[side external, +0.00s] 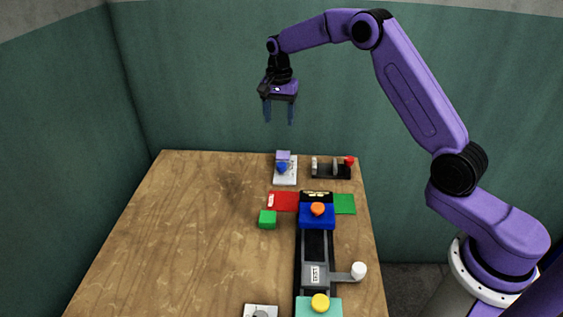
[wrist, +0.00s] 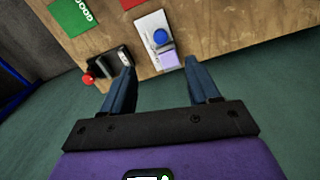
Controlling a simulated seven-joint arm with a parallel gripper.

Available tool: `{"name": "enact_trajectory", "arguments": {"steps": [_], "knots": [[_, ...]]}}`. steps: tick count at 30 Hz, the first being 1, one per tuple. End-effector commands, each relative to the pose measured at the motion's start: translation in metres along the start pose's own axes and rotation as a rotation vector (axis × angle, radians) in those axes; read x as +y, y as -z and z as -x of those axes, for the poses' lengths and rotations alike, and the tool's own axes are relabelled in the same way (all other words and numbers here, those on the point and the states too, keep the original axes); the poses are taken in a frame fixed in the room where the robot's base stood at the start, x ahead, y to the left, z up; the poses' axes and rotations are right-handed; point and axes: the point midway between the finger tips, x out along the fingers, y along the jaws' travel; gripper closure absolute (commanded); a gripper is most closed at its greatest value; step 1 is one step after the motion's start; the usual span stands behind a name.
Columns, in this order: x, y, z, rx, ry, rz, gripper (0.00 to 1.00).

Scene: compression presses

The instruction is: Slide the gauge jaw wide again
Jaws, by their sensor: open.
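A small black fixture with grey upright pieces (side external: 331,171) stands at the back right of the table and looks like the gauge. A red knob (side external: 349,160) is at its right end. Two grey uprights stand apart on it, with a gap between them. In the wrist view the fixture (wrist: 106,64) is partly hidden by a finger, with its red knob (wrist: 89,78) to the left. My gripper (side external: 279,122) is open and empty, pointing down, high above the back edge of the table and left of the fixture. It also shows in the wrist view (wrist: 160,66).
A white plate (side external: 288,181) with a blue knob and lavender block lies left of the fixture. Red (side external: 284,201) and green (side external: 345,204) pads flank a press with an orange knob (side external: 318,209). The table's left side is clear.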

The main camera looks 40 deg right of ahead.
Motion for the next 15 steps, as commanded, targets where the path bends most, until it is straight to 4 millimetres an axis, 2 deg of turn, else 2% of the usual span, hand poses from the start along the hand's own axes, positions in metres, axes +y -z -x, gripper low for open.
{"name": "enact_trajectory", "arguments": {"steps": [3, 8, 15], "knots": [[0.001, 0.014, -0.006, -0.001, -0.001, -0.060, 0.40], [0.002, 0.018, -0.014, -0.001, -0.002, -0.079, 0.40], [0.003, 0.017, -0.050, -0.003, -0.005, -0.077, 0.40]]}}
